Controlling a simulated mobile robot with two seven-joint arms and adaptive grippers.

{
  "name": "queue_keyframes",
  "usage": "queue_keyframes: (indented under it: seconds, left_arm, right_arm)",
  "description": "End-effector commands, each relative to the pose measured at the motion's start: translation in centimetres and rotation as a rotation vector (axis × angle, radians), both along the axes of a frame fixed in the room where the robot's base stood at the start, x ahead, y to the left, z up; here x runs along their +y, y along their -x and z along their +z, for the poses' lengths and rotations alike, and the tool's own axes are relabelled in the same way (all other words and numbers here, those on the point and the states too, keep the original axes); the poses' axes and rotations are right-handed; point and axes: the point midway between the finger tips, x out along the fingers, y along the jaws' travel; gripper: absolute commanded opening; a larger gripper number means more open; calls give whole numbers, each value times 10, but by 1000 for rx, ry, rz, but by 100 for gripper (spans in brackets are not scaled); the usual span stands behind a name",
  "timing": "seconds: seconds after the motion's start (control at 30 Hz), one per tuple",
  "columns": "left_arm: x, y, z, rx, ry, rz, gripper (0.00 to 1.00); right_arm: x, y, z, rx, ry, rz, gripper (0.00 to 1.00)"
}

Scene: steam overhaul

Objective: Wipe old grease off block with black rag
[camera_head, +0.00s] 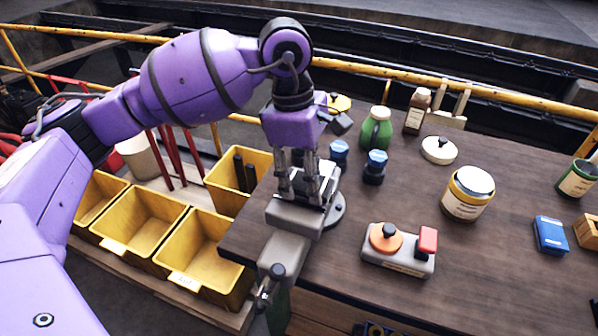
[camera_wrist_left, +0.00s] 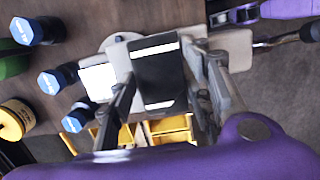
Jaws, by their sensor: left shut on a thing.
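My left gripper (camera_head: 308,197) points down over a grey vise (camera_head: 292,215) at the table's near-left corner. In the left wrist view a flat black piece, apparently the black rag (camera_wrist_left: 160,75), lies between the fingers of the gripper (camera_wrist_left: 165,103), which is shut on it. Bright pale strips show at two ends of the rag; they may be the block or the vise jaws beneath. The fingers and rag hide most of the block, so I cannot tell its outline or any grease on it. My right gripper is not in view.
Blue-capped bottles (camera_head: 375,167) and a green jug (camera_head: 376,128) stand behind the vise. A grey device with orange and red knobs (camera_head: 398,249) sits to its right, a yellow-banded jar (camera_head: 467,193) farther right. Yellow bins (camera_head: 205,262) are at left. The table's middle is mostly clear.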

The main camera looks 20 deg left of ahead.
Motion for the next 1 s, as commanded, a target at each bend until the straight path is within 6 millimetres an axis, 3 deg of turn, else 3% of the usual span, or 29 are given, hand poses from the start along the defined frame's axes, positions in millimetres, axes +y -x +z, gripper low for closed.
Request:
queue_keyframes:
  seconds: [0.23, 0.7, 1.0]
  left_arm:
    - [-7, 0, 0, 0, -1, 2, 25]
    - [22, -1, -3, 1, -2, 2, 25]
    - [25, -1, -3, 1, -2, 2, 25]
  right_arm:
    - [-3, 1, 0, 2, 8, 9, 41]
    - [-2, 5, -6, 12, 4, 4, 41]
    - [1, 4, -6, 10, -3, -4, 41]
